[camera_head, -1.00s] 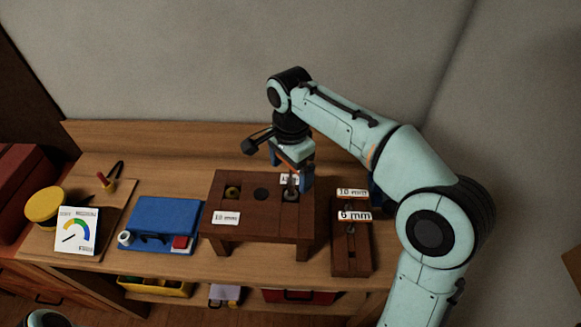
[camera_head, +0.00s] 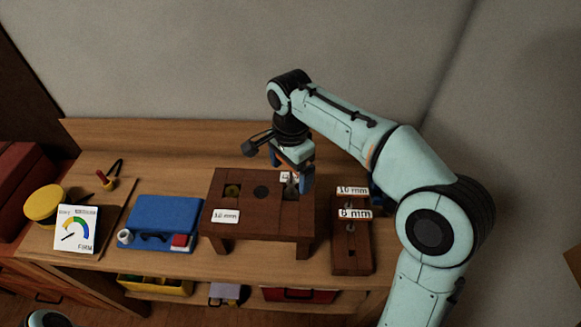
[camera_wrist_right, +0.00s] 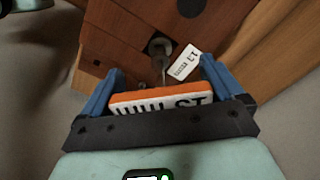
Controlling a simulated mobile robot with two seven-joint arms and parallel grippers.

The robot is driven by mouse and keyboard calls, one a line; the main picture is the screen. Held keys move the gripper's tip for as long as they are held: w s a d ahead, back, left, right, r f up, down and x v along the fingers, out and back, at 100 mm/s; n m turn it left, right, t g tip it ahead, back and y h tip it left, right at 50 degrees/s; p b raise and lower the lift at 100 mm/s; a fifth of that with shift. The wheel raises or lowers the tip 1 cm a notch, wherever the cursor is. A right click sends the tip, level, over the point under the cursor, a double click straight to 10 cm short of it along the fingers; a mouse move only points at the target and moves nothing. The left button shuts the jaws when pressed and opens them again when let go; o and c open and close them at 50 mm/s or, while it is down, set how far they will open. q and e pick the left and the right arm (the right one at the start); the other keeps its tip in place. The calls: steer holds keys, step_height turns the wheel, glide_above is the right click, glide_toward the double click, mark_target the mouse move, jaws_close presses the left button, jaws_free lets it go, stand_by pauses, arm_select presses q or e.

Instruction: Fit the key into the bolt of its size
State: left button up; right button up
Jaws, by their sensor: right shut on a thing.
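My right gripper (camera_head: 291,176) is over the right end of a dark wooden bolt stand (camera_head: 262,228). In the right wrist view its two blue fingers (camera_wrist_right: 160,95) are shut on a key with an orange and white tag (camera_wrist_right: 160,100). The key's thin shaft runs from the tag to a grey bolt (camera_wrist_right: 160,47); I cannot tell whether its tip is inside the socket. A white label (camera_wrist_right: 185,62) lies beside this bolt. A yellowish bolt (camera_head: 232,190) sits at the stand's left, near a 10 mm label (camera_head: 225,216). My left gripper is not in view.
A blue case (camera_head: 165,215), a gauge card (camera_head: 76,230) and a yellow lid (camera_head: 43,203) are to the left. The wall is behind the bench.

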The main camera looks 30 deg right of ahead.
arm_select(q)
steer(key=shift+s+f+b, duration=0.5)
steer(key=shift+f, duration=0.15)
arm_select(e)
steer(key=shift+f, duration=1.1)
steer(key=o, duration=0.7)
steer(key=shift+r, duration=0.1)
step_height(320, 180, up, 13)
steer(key=p, duration=0.3)
steer(key=shift+w+r, duration=0.1)
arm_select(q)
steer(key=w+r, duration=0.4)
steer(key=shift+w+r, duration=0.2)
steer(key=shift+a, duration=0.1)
